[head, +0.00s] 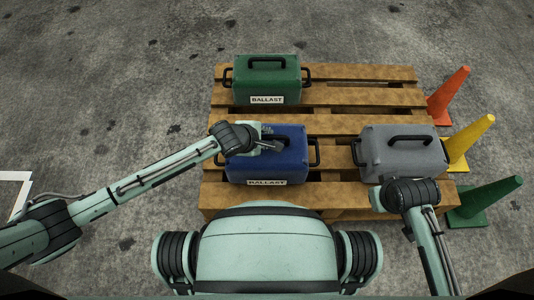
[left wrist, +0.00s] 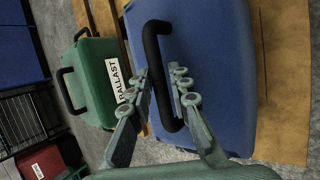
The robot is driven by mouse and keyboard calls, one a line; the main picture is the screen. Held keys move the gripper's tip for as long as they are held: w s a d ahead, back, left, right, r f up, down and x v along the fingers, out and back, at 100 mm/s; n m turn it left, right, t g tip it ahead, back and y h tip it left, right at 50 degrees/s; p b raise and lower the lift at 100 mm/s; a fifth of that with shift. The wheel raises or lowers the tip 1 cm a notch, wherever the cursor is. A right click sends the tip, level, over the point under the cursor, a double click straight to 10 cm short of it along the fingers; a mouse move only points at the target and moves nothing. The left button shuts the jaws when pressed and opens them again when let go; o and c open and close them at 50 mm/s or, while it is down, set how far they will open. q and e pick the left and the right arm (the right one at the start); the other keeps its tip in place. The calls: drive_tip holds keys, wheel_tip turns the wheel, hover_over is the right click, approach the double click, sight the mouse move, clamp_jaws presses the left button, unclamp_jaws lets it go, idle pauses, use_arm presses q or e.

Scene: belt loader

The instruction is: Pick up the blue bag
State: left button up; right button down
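The blue bag (head: 266,163), with a white BALLAST label and black handles, stands upright on a wooden pallet. In the left wrist view the blue bag (left wrist: 205,50) fills the right half. Its black top handle (left wrist: 153,50) runs between the two fingers of my left gripper (left wrist: 160,73). The fingers are apart, one on each side of the handle, with gaps showing. In the head view my left gripper (head: 272,146) is over the top of the bag and hides part of the handle. My right arm ends near the grey bag; its fingers do not show.
A green bag (head: 267,82) stands behind the blue one, and a grey bag (head: 402,150) stands to its right. The pallet (head: 345,73) has bare slats between them. Red (head: 449,95), yellow (head: 470,142) and green (head: 487,200) cones stand along its right side.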

use_arm(q)
drive_tip(key=shift+w+d+f, duration=0.1)
drive_tip(key=shift+w+f, duration=0.1)
drive_tip(key=shift+f, duration=0.05)
clamp_jaws()
drive_tip(key=shift+w+d+r, duration=0.1)
drive_tip(key=shift+r, duration=0.2)
